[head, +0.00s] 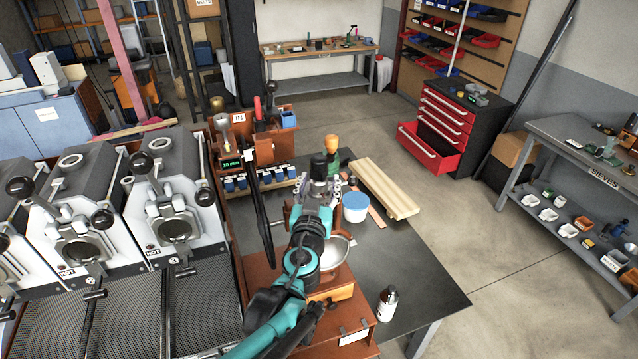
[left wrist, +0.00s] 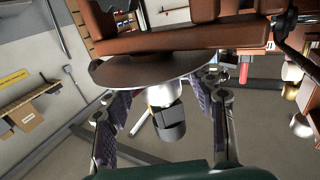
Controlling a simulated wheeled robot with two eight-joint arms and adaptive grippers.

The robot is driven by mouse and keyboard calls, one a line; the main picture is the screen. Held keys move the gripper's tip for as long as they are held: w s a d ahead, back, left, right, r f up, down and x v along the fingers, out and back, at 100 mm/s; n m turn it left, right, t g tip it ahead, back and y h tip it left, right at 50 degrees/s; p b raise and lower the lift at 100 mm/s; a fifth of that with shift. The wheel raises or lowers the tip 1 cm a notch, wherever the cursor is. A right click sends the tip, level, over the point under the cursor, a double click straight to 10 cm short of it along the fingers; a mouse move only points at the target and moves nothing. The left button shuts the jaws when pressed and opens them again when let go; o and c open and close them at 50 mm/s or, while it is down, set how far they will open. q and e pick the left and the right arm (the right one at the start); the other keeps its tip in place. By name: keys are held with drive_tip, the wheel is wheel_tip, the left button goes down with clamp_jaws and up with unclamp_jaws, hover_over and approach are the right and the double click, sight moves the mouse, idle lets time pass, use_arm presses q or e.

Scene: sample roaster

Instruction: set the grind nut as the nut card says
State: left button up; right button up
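My left gripper (head: 318,188) is above the wooden grinder box (head: 340,292) and its pale bowl (head: 335,252) in the head view. In the left wrist view its two fingers (left wrist: 167,88) stand wide apart. A small grey-black block (left wrist: 170,122) below a pale stem shows between them, with gaps on both sides; I cannot tell for sure whether it is the grind nut. A brown disc (left wrist: 150,68) lies across the fingertips' view. A white card (head: 353,335) is on the box's front, too small to read. My right gripper is not in view.
A white tub with blue lid (head: 355,207), a pale wooden trough (head: 384,188) and a bottle (head: 387,303) stand on the dark table (head: 425,270). Roasters marked HOT (head: 170,205) are at left. The table's right part is mostly clear.

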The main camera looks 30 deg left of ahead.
use_arm(q)
drive_tip(key=shift+s, duration=0.1)
drive_tip(key=v, duration=1.1)
drive_tip(key=shift+s+d, duration=0.2)
drive_tip(key=shift+s, duration=0.15)
drive_tip(key=shift+f, duration=0.1)
idle(0.3)
